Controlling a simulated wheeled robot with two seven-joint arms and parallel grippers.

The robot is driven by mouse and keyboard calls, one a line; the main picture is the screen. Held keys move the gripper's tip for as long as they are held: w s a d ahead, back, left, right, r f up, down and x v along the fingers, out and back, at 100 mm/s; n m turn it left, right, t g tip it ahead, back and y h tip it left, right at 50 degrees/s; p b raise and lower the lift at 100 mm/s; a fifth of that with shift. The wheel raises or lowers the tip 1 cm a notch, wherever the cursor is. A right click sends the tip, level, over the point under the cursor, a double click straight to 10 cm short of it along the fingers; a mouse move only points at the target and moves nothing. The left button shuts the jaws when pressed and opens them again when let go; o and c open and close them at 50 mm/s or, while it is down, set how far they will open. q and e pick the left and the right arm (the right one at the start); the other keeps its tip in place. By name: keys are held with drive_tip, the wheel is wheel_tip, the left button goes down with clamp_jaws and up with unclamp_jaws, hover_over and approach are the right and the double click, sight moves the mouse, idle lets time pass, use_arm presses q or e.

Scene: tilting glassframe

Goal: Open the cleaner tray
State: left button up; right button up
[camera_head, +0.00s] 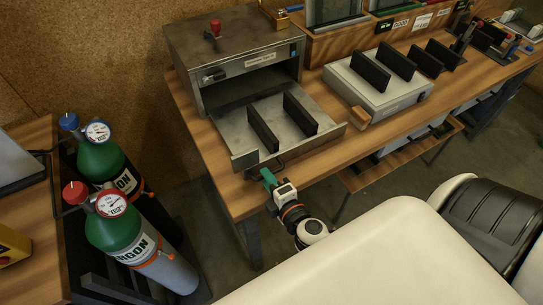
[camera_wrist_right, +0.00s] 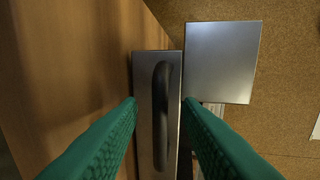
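The cleaner (camera_head: 240,62) is a grey metal box on the wooden bench in the head view. Its flat tray (camera_head: 285,142) stands slid out of the front opening, with two dark upright plates on it. The black tray handle (camera_head: 279,165) is on the tray's front face; it also shows in the right wrist view (camera_wrist_right: 161,105). My right gripper (camera_head: 266,173) is at the handle. In the wrist view its two green fingers are apart, one on each side of the front panel and handle, with gaps visible. My left gripper is not in view.
A light box (camera_head: 385,95) with dark upright plates and a wooden block (camera_head: 352,117) stand right of the tray. Green gas cylinders (camera_head: 125,230) stand at lower left. A pale seat-like shape (camera_head: 380,255) fills the lower right. Open floor lies before the bench.

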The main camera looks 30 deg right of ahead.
drive_tip(key=b+v, duration=0.5)
drive_tip(key=v, duration=0.7)
drive_tip(key=shift+b, duration=0.3)
drive_tip(key=s+f+m+g, duration=0.3)
drive_tip(key=f+m+g, duration=0.1)
drive_tip(key=f, duration=1.3)
drive_tip(key=s+f+m+g, duration=0.3)
drive_tip(key=s+f+g, duration=0.1)
drive_tip(key=f, duration=1.3)
drive_tip(key=s+d+f+m+g, duration=0.1)
drive_tip(key=s+f+m+g, duration=0.5)
drive_tip(key=s+f, duration=0.8)
drive_tip(key=shift+s+d+f+m+g+y, duration=0.3)
drive_tip(key=shift+s+d+f+m+y, duration=0.1)
drive_tip(key=shift+f+m, duration=0.55)
